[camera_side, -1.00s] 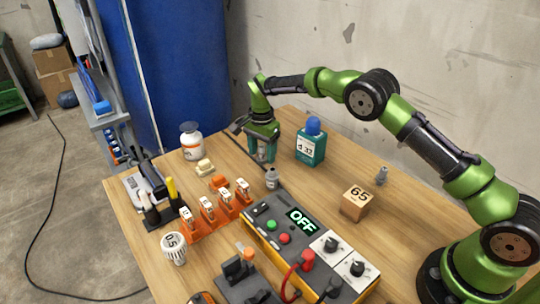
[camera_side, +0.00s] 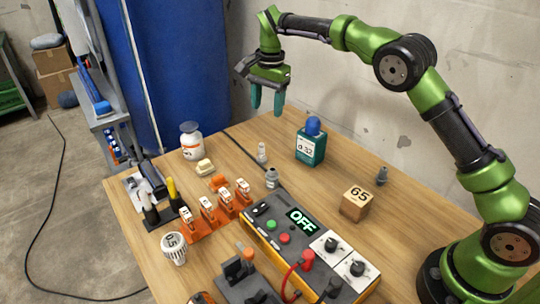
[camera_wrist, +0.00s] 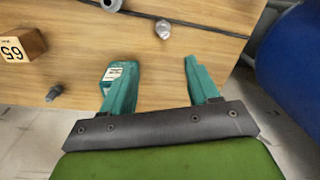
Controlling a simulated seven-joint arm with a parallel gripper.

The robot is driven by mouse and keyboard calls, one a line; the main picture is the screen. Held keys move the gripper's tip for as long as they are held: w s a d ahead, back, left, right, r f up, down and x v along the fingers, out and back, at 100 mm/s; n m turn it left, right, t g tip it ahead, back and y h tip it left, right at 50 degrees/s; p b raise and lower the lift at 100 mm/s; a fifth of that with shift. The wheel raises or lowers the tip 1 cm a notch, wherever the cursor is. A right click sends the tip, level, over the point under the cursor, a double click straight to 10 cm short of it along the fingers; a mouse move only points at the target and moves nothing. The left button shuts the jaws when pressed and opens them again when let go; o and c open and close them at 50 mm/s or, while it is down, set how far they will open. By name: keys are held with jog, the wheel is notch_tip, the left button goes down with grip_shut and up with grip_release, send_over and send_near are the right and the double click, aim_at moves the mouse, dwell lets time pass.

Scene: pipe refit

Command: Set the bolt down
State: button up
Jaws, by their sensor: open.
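The bolt (camera_side: 262,152), a small light-grey metal piece, stands upright on the wooden table beside the dark seam, left of the teal bottle. In the wrist view the bolt (camera_wrist: 163,29) is seen from above, beyond the fingertips. My gripper (camera_side: 267,111) hangs above the table's back edge with its two teal fingers apart and nothing between them. It is well clear of the bolt. The wrist view also shows the open gripper (camera_wrist: 160,63).
A teal bottle (camera_side: 311,150) with a blue cap stands right of the bolt. A grey fitting (camera_side: 272,179) stands in front of it, by the control box (camera_side: 262,236). A wooden cube (camera_side: 355,203) and another grey piece (camera_side: 382,176) are at the right. A white jar (camera_side: 191,142) stands left.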

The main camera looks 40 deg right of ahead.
jog(key=s+d+r+n+t+y, duration=0.1)
jog(key=s+r+n+t, duration=0.1)
jog(key=s+r, duration=0.45)
jog(key=s+d+r+n+t, duration=0.1)
jog(key=s+r+n, duration=0.2)
jog(key=s+r, duration=0.35)
jog(key=s+f+n+t, duration=0.1)
jog(key=s+f+n, duration=0.1)
jog(key=s, duration=0.8)
jog(key=s+f+n+t, duration=0.2)
jog(key=s+f+n, duration=0.1)
jog(key=s, duration=0.7)
jog(key=shift+a+f+t+y, duration=0.2)
jog(key=shift+f+t+y, duration=0.1)
jog(key=shift+f, duration=0.15)
